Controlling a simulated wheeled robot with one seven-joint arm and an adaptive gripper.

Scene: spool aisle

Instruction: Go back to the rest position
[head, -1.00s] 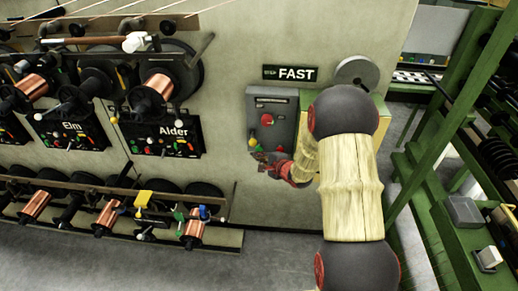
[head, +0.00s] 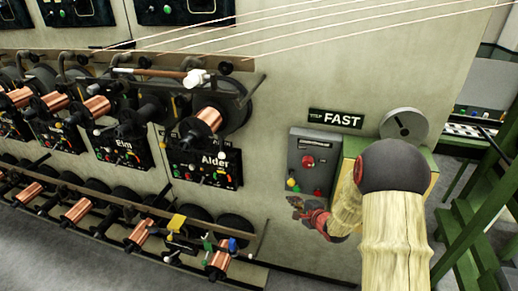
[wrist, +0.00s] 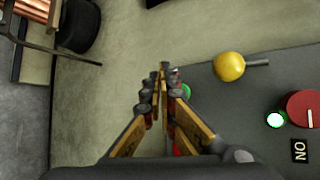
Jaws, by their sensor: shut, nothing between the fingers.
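My gripper (head: 302,209) is at the lower left of the grey control box (head: 309,147) in the head view, below the FAST sign (head: 335,118). In the wrist view my gripper (wrist: 163,75) is shut, its fingers together with nothing between them. The box (wrist: 245,110) fills the right of that view. On it are a yellow knob (wrist: 229,67), a red knob (wrist: 303,108), a lit white-green lamp (wrist: 275,120) and an ON label (wrist: 299,150). A green button (wrist: 186,91) is partly hidden behind the fingers.
To the left are wall racks with copper spools (head: 208,121) and black panels, including Alder (head: 205,165) and Elm (head: 122,146). A grey disc (head: 404,126) sits right of the sign. Green framing (head: 470,225) stands at the right. Open floor (head: 60,245) shows at the lower left.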

